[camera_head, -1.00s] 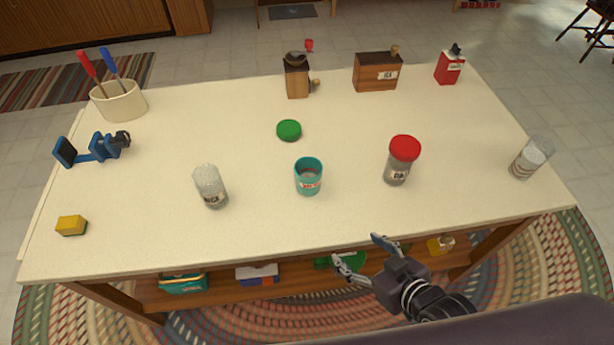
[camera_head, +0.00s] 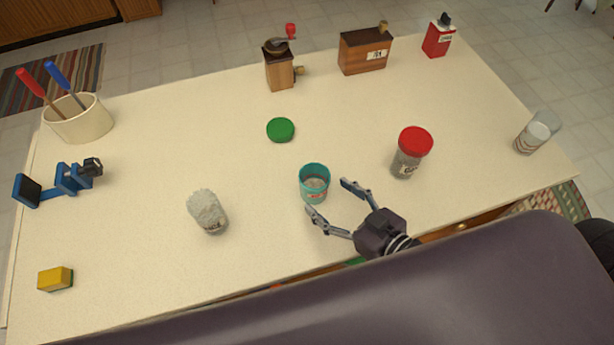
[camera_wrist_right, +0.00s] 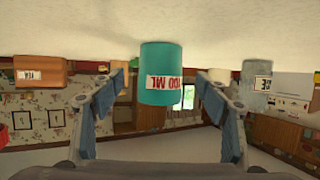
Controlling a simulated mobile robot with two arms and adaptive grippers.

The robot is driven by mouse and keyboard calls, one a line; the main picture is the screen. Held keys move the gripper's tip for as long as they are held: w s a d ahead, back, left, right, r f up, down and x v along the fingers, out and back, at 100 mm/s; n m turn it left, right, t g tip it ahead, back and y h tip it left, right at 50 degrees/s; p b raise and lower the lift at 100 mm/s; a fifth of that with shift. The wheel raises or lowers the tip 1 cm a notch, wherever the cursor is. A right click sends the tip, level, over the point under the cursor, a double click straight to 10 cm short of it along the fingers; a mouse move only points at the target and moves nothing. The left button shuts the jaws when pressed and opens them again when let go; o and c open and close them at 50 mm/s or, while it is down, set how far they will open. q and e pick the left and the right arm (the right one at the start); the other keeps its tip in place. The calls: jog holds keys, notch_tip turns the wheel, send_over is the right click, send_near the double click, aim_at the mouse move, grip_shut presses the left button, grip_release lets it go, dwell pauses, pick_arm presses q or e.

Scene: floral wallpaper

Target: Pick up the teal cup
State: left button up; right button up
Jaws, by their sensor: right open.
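The teal cup (camera_head: 314,183) stands upright on the table, near the middle of its front half, with a whitish, red-lettered label. My right gripper (camera_head: 330,198) is open, just in front and to the right of the cup, its fingers pointing at it. In the right wrist view the picture is upside down; the cup (camera_wrist_right: 161,72) shows between the two open fingers (camera_wrist_right: 168,95), with clear gaps on both sides. I cannot tell exactly how far the fingertips reach along the cup. My left gripper is not in view.
A glass of whitish content (camera_head: 208,212) stands left of the cup. A grinder (camera_head: 279,70) and wooden box (camera_head: 365,52) stand at the back. Free tabletop surrounds the cup.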

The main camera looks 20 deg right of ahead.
aim_at(323, 194)
jog(key=shift+x, duration=0.9)
jog(key=x, duration=0.3)
jog(key=shift+w+a+f+p, duration=0.1)
jog(key=shift+w+a+p, duration=0.1)
jog(key=shift+w+p, duration=0.15)
jog(key=shift+w+a+f, duration=0.1)
jog(key=shift+w, duration=0.15)
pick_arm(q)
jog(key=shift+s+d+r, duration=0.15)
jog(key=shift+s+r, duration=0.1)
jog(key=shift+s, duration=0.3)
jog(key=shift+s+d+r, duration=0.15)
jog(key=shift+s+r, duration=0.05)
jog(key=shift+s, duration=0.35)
pick_arm(e)
jog(key=c, duration=1.4)
